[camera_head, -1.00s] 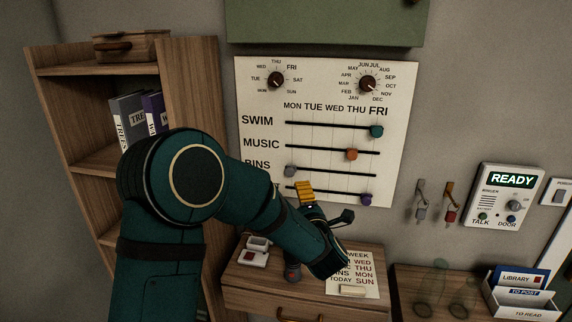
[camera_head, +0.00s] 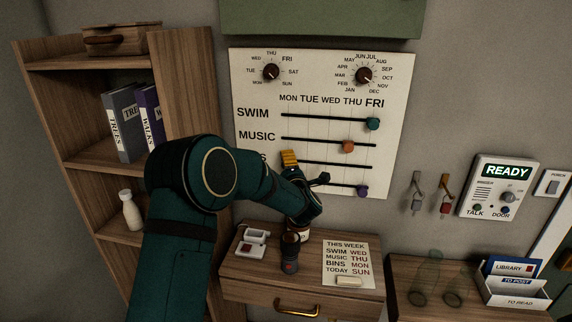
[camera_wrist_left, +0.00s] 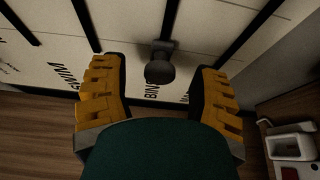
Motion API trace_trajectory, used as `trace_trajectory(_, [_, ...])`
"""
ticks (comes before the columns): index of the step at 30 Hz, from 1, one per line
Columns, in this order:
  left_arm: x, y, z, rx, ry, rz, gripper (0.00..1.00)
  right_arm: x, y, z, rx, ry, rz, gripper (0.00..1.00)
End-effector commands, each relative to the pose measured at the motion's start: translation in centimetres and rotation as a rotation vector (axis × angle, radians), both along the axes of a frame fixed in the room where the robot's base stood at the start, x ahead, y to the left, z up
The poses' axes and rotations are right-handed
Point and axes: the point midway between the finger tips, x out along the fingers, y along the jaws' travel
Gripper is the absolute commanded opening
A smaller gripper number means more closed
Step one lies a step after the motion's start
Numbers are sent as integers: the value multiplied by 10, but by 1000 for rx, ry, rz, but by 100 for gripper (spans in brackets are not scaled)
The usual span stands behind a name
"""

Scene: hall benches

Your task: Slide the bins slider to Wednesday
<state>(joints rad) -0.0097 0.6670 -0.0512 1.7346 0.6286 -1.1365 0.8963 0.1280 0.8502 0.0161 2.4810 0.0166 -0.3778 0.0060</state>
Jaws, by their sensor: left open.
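The wall board (camera_head: 390,75) carries several horizontal sliders under the heads MON to FRI. The BINS track (camera_head: 345,165) is the third row; its knob is hidden behind my left gripper (camera_head: 300,168) in the head view. In the left wrist view the grey bins knob (camera_wrist_left: 160,68) sits at the label end of its track (camera_wrist_left: 170,20), the MON end. My left gripper is open there, with a yellow-padded finger on either side of the knob, apart from it. My right gripper is not in view.
The teal swim knob (camera_head: 373,124), orange music knob (camera_head: 348,146) and purple bottom knob (camera_head: 362,190) are on neighbouring rows. Below stands a cabinet (camera_head: 240,275) with a note (camera_head: 346,262), a bottle and a small white box (camera_head: 252,242). A bookshelf (camera_head: 188,75) stands left.

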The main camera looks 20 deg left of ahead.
Motion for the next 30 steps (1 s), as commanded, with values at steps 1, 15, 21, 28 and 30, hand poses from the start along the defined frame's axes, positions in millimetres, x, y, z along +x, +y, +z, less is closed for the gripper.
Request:
trace_trajectory(1, [4,3,0,1,-1,1,61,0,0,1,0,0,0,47])
trace_trajectory(15, [10,7,0,0,0,0,49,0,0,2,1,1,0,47])
trace_trajectory(21, [10,7,0,0,0,0,0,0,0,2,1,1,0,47])
trace_trajectory(28, [14,-9,-2,0,-2,-4,0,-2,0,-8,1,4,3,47])
trace_trajectory(30, [18,-27,-3,-1,-4,-6,0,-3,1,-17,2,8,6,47])
